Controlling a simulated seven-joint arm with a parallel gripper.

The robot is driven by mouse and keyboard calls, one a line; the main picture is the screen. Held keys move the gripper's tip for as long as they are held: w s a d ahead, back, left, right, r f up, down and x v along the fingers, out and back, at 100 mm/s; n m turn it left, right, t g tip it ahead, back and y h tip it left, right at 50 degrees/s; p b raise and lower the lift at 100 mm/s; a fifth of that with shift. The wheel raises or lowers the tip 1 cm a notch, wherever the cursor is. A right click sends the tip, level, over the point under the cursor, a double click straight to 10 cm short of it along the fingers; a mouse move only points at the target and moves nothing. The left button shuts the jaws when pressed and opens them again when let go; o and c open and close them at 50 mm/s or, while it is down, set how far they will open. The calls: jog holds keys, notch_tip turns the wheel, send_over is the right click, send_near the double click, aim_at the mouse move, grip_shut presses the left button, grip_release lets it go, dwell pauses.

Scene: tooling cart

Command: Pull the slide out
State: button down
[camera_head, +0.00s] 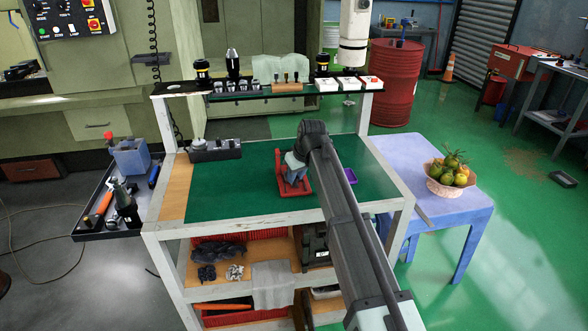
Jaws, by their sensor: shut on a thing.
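My arm reaches from the lower right over the tooling cart, and my gripper (293,172) points down at the green mat (236,190) on the cart's top. A grey-blue shape just above the red piece is partly covered by my wrist. A purple tray-like piece (350,176) lies to the right, partly hidden behind my arm.
A raised rear shelf (240,96) carries tool holders and small parts. A black block with holes (215,150) stands at the mat's back left. A side tray (90,215) holds tools. A blue table (455,206) with a fruit basket (449,185) stands right. The mat's left and front are clear.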

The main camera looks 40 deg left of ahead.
jog(key=shift+s+d, duration=1.05)
jog(key=c, duration=1)
grip_release()
jog(key=shift+o, duration=0.2)
jog(key=v, duration=1.3)
jog(key=shift+r, duration=0.4)
jog(key=shift+d, duration=0.1)
